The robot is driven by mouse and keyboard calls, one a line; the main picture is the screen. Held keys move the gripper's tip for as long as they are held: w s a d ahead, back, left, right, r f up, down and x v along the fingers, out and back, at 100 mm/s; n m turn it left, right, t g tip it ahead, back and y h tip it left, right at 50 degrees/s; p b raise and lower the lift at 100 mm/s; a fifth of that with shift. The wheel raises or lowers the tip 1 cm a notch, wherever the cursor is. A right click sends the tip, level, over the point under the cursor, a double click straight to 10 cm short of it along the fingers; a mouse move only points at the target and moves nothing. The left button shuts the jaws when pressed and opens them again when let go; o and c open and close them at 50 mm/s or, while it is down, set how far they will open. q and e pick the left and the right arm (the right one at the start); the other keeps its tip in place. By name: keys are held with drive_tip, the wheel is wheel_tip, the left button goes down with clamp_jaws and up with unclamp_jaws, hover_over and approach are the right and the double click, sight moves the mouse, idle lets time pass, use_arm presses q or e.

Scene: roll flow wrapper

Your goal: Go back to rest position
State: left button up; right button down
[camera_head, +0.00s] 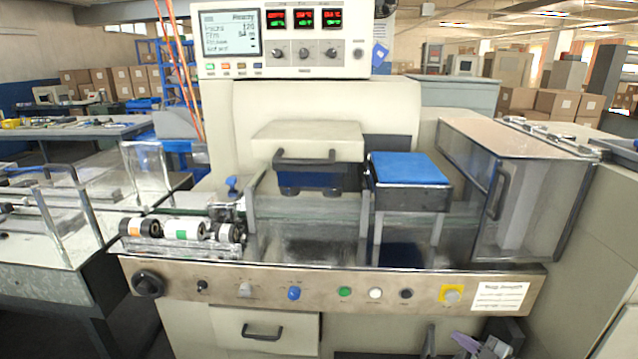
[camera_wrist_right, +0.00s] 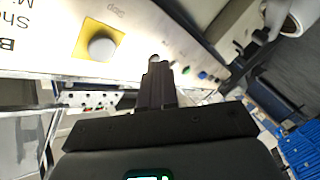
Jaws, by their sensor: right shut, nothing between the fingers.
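My right gripper (camera_wrist_right: 157,72) shows in the right wrist view with its dark fingers together and nothing between them. It is in front of the machine's control panel (camera_wrist_right: 60,20), with the fingertips beside a small round button (camera_wrist_right: 154,58) on the panel; contact cannot be told. The yellow-framed stop button (camera_wrist_right: 102,48) is to the left of the fingers. In the head view, only a little of my right arm shows at the bottom edge, below the panel's right part. I do not make out my left gripper in either view.
The flow wrapper's front panel (camera_head: 330,288) carries a row of knobs and buttons. Film rollers (camera_head: 182,229), a blue-topped box (camera_head: 408,168) and a clear guard (camera_head: 505,195) stand above it. A drawer (camera_head: 262,332) is below. A blue ribbed object (camera_wrist_right: 300,150) is at the wrist view's lower right.

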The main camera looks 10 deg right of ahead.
drive_tip(key=s+a+f+m+g+p, duration=0.15)
drive_tip(key=s+a+p, duration=0.35)
drive_tip(key=s+a, duration=0.5)
drive_tip(key=s+a+f+m+p, duration=0.25)
drive_tip(key=s+a+p, duration=0.4)
drive_tip(key=a, duration=0.55)
drive_tip(key=s+a+r+m+g+h+p, duration=0.1)
drive_tip(key=s+a+r+m+h+p, duration=0.2)
drive_tip(key=s+a, duration=0.4)
drive_tip(key=s+d+r+m+g+h+p, duration=0.2)
drive_tip(key=s+d+r+m+g, duration=0.15)
drive_tip(key=s+r, duration=0.35)
drive_tip(key=s+d+r+m+g+h+p, duration=0.1)
drive_tip(key=s+d+r+m+g+h, duration=0.2)
drive_tip(key=s+r+g, duration=0.4)
wheel_tip(320, 180, up, 37)
drive_tip(key=s+t+p, duration=0.1)
drive_tip(key=t+p, duration=0.1)
drive_tip(key=p, duration=3.6)
drive_tip(key=shift+s+d+y, duration=0.15)
drive_tip(key=shift+d+y, duration=0.15)
drive_tip(key=shift+d, duration=0.15)
drive_tip(key=shift+f+n, duration=0.1)
drive_tip(key=shift+n, duration=0.15)
